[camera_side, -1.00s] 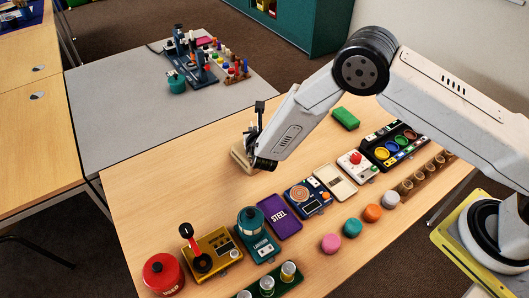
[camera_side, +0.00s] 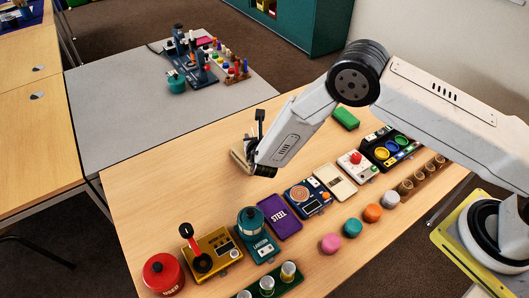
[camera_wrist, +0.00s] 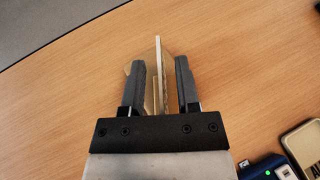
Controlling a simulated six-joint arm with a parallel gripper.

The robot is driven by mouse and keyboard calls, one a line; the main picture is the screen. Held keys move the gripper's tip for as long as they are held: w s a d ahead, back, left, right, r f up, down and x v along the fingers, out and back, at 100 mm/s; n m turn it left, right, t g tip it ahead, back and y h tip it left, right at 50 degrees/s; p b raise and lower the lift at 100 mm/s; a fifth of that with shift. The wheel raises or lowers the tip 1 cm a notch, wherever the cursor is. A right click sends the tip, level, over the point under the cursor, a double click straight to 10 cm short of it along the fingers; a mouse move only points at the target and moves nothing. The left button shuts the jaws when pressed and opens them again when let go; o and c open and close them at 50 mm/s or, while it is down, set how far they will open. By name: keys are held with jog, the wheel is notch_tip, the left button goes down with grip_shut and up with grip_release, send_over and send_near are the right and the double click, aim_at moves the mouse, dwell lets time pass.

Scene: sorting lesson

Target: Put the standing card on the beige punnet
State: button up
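The standing card (camera_wrist: 158,62) shows edge-on as a thin pale upright strip in the wrist view. A pale beige piece, partly hidden by the fingers, lies around its foot. My gripper (camera_wrist: 161,63) is open, one finger on each side of the card, with a gap showing on both sides. In the side view, my gripper (camera_side: 252,150) is low over the table, and the pale piece (camera_side: 238,155) shows just left of it. The beige punnet (camera_side: 335,183), shallow and rimmed, sits in the row to the right; its rim shows at the wrist view's lower right (camera_wrist: 288,140).
The row also holds a purple punnet marked STEEL (camera_side: 279,215), a blue device (camera_side: 308,198) and a white box with a red button (camera_side: 357,166). A green block (camera_side: 345,117) lies behind. The wood table left of my gripper is clear.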

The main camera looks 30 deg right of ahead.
jog(key=shift+r, duration=0.15)
jog(key=shift+s+a+r, duration=0.15)
jog(key=shift+s, duration=0.15)
jog(key=v, duration=1.1)
jog(key=shift+s, duration=0.15)
dwell(0.3)
jog(key=s+d+r+m+g+h, duration=0.1)
jog(key=s+d+r+m+g, duration=0.25)
jog(key=d+m, duration=0.3)
jog(key=s+d+r+m+g+h, duration=0.2)
jog(key=s+d+m+g, duration=0.3)
jog(key=d, duration=0.3)
jog(key=s+d+r+m+y, duration=0.1)
jog(key=s+r+m+y, duration=0.2)
jog(key=m, duration=0.7)
jog(key=s+d+r+m+g+y, duration=0.1)
jog(key=s+d+r+m+y, duration=0.1)
jog(key=s+r+m+y, duration=0.2)
jog(key=s+m+y, duration=0.1)
jog(key=s+m, duration=0.2)
jog(key=m, duration=0.3)
jog(key=shift+s+d, duration=0.15)
jog(key=shift+d, duration=0.2)
